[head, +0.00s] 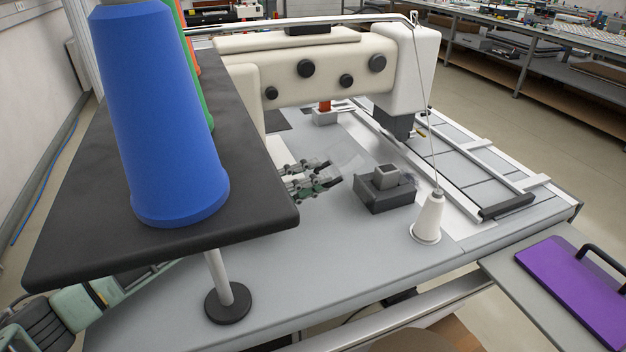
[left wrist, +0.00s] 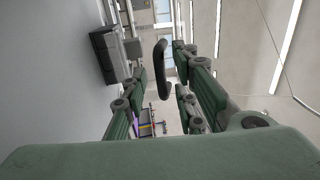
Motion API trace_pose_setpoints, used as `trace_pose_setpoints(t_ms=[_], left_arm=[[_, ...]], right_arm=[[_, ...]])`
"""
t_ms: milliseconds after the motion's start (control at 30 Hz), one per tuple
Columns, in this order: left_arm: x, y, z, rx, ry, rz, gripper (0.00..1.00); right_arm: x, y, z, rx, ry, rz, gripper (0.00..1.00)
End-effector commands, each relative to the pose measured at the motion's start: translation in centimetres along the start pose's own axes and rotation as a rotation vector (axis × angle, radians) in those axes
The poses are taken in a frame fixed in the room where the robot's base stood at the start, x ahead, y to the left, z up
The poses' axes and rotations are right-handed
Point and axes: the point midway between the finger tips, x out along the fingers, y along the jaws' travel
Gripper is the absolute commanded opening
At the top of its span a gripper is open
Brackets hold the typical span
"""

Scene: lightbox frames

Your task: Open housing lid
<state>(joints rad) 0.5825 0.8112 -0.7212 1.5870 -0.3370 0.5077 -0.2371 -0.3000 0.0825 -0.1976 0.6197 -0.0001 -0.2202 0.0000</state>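The sewing machine (head: 315,70) has a cream housing with several round dark knobs along its arm. A faint translucent shape (head: 350,153) shows just beyond my left gripper (head: 326,180) in the head view; I cannot tell whether it is the lid. My left gripper is low over the grey table, beside a dark box (head: 385,200) with a small grey block on top. In the left wrist view the fingers (left wrist: 163,100) are spread apart. A curved black handle (left wrist: 163,66) shows between them, apart from both fingers. My right gripper is out of view.
A black shelf (head: 265,203) with a blue thread cone (head: 160,110) overhangs the left. A white thread cone (head: 430,220) stands right of the box. A purple plate (head: 567,285) with a black handle lies at the right. The front tabletop (head: 320,260) is clear.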

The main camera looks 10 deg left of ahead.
Motion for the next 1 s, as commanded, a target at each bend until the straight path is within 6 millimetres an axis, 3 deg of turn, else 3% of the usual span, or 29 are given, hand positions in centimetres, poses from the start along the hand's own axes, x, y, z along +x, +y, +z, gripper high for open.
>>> trace_pose_setpoints(t_ms=[100, 400, 867, 1000], left_arm=[[0.0, 0.0, 0.0, 0.000, 0.000, 0.000, 0.25], [-0.1, 0.1, 0.0, 0.000, 0.000, 0.001, 0.00], [-0.1, 0.3, -0.1, 0.001, 0.001, 0.005, 0.00], [0.1, -0.3, -0.1, 0.002, 0.001, 0.023, 0.00]], right_arm=[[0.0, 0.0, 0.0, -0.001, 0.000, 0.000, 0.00], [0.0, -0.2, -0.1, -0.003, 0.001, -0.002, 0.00], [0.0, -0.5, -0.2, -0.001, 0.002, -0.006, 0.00], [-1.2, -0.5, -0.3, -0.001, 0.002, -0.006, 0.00]])
